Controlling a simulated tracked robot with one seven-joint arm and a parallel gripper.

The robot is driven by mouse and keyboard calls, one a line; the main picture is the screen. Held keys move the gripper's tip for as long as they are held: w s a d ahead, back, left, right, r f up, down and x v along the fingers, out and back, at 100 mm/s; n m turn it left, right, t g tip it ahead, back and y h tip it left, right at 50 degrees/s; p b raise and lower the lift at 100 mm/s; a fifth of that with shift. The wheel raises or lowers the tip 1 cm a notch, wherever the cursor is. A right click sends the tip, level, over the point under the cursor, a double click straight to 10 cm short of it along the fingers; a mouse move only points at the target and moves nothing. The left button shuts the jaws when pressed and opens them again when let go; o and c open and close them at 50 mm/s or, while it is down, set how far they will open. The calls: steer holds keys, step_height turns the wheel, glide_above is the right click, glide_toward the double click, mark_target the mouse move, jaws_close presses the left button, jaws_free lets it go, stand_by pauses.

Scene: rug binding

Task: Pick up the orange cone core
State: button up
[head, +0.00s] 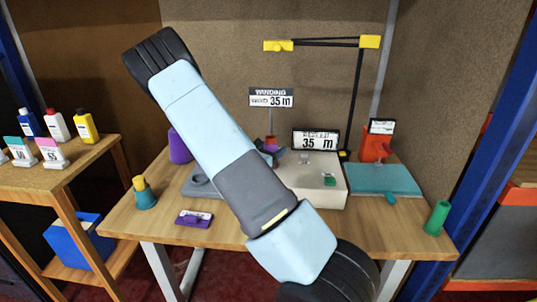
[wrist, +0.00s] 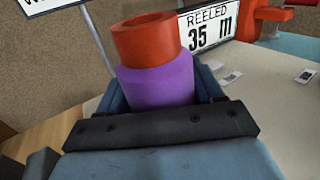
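An orange hollow tube end (wrist: 146,40), which looks like the orange cone core, stands out of a purple body (wrist: 157,80) in the wrist view. I cannot tell whether the purple part is wound yarn or a separate piece. In the head view a small reddish top (head: 271,140) shows at the same spot, under the winding sign, mostly hidden by my arm. My gripper (wrist: 160,88) has its blue fingers on either side of the purple body, below the orange end. Whether both fingers touch it I cannot tell.
A cream box with a "35 m" display (head: 316,140) stands close on the right, with a teal plate (head: 385,180) beyond. A teal cone with a yellow top (head: 145,195), a purple tag (head: 194,219) and a green cylinder (head: 437,217) are on the table (head: 150,222). A thread arm (head: 358,100) rises behind.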

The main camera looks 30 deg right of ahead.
steer(key=c, duration=0.9)
steer(key=shift+o, duration=0.2)
steer(key=shift+r, duration=0.1)
